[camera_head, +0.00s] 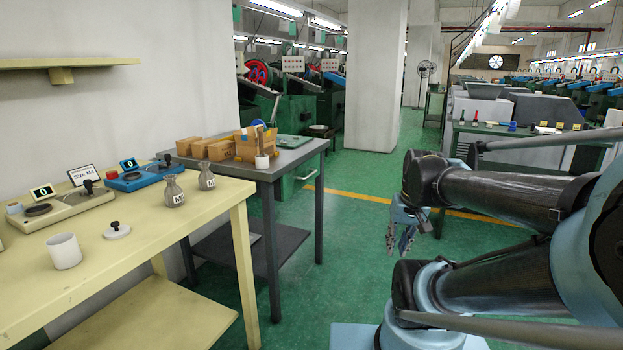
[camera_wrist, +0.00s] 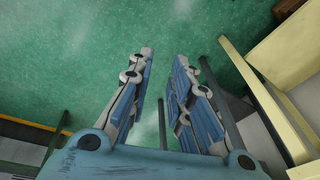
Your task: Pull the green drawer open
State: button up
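My gripper (camera_head: 400,242) hangs fingers down above the green floor in the head view, right of the tables.
A cream table (camera_head: 150,237) at the left holds scales, weights and a white cup (camera_head: 64,251); its edge also shows in the wrist view (camera_wrist: 300,60). A dark grey table (camera_head: 297,157) behind it holds cardboard boxes (camera_head: 232,147). Green floor between the tables and my arm is clear.

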jog(key=w+a+r+m+y, duration=0.1)
jog(key=w+a+r+y, duration=0.2)
jog(key=w, duration=0.5)
jog(key=w+a+r+y, duration=0.1)
jog(key=w+a+r, duration=0.3)
jog(key=w, duration=0.4)
jog(key=w+a+m+t+y, duration=0.1)
jog(key=w+a+y, duration=0.2)
jog(key=w, duration=1.2)
jog(key=w+a+m+t+y, duration=0.1)
jog(key=w+a+y, duration=0.25)
jog(key=w, duration=1.25)
jog(key=m+t+y, duration=0.1)
jog(key=y, duration=0.2)
send_near(311, 175)
jog(key=x, duration=0.3)
jog(key=w+x, duration=0.1)
jog(key=x, duration=0.7)
jog(key=shift+w+d+f, duration=0.15)
jog(key=shift+w+d, duration=0.05)
jog(key=shift+d, duration=0.15)
jog(key=shift+c, duration=0.6)
grip_shut()
